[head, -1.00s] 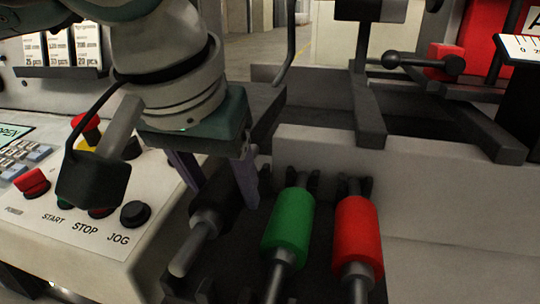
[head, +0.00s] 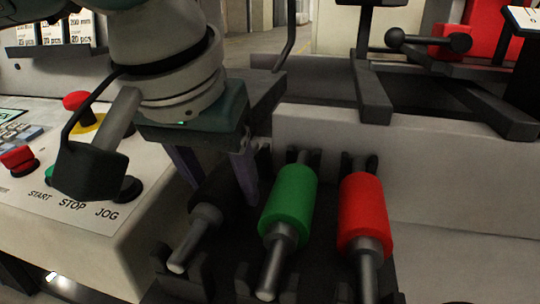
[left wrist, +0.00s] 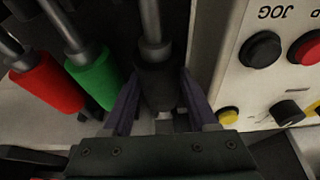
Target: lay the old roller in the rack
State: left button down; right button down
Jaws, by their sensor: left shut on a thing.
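A black roller (head: 212,196) with a grey shaft lies on the left side of the dark rack (head: 222,268), beside the green roller (head: 289,200) and the red roller (head: 363,210). My left gripper (head: 218,190) is shut on the black roller, one purple finger on each side. In the left wrist view the black roller (left wrist: 157,85) sits between the fingers (left wrist: 158,100). Its near shaft end is over the left front notch; I cannot tell whether it rests fully in it. Its far end is mostly hidden by the gripper. My right gripper is not in view.
A control panel (head: 75,225) with START, STOP and JOG buttons stands close on the left. A pale machine wall (head: 440,180) rises behind and right of the rack. Dark bars (head: 372,95) and a ball-ended lever (head: 430,40) are above it.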

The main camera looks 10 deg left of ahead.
pick_arm(q)
jog(key=shift+f+b, duration=0.25)
jog(key=shift+b, duration=0.15)
dwell(0.3)
jog(key=shift+c, duration=0.5)
grip_release()
jog(key=shift+r+p, duration=2.6)
jog(key=shift+r, duration=1.7)
